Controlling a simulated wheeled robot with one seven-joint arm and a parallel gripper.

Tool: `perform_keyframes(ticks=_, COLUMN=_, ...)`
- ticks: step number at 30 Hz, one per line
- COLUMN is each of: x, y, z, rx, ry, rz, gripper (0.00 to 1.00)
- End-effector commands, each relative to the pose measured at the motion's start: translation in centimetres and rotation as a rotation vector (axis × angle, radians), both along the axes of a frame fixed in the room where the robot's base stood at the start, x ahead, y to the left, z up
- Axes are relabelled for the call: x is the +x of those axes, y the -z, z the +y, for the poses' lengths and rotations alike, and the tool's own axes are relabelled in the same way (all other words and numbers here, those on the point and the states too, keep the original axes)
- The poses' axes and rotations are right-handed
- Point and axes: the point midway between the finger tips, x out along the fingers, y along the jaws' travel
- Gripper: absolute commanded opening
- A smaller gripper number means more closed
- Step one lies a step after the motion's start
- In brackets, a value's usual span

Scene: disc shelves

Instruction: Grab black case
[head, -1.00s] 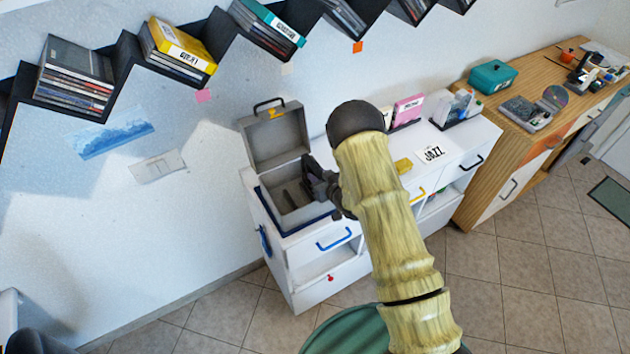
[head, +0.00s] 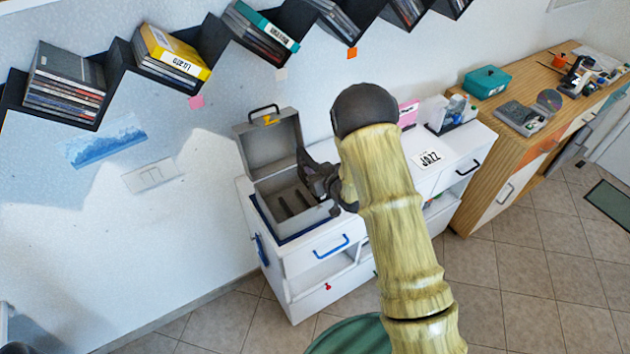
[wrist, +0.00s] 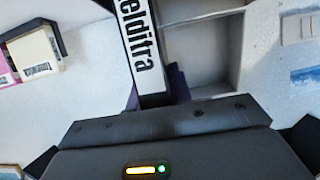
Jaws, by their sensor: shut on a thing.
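The black case (wrist: 151,70) shows in the wrist view as a narrow upright spine with a white label reading "elditra". Its upper end is cut off by the picture edge. My gripper (wrist: 155,92) is shut on it, with a dark finger on either side. In the head view my gripper (head: 318,182) is at the right side of an open grey box (head: 268,150) and covers part of its rim. I cannot make out the held case there.
The grey box stands with its lid up on a white cabinet (head: 300,258). Its dividers also show in the wrist view (wrist: 205,50). A "JAZZ" card (head: 429,159) lies farther right. Black zigzag shelves with discs (head: 65,80) hang on the wall.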

Motion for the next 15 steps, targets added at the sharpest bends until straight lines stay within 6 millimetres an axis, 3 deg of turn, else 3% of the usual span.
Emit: perform_keyframes(ticks=15, x=0.1, y=-10.0, z=0.0, rx=0.003, ry=0.000, rz=-0.006, gripper=0.00)
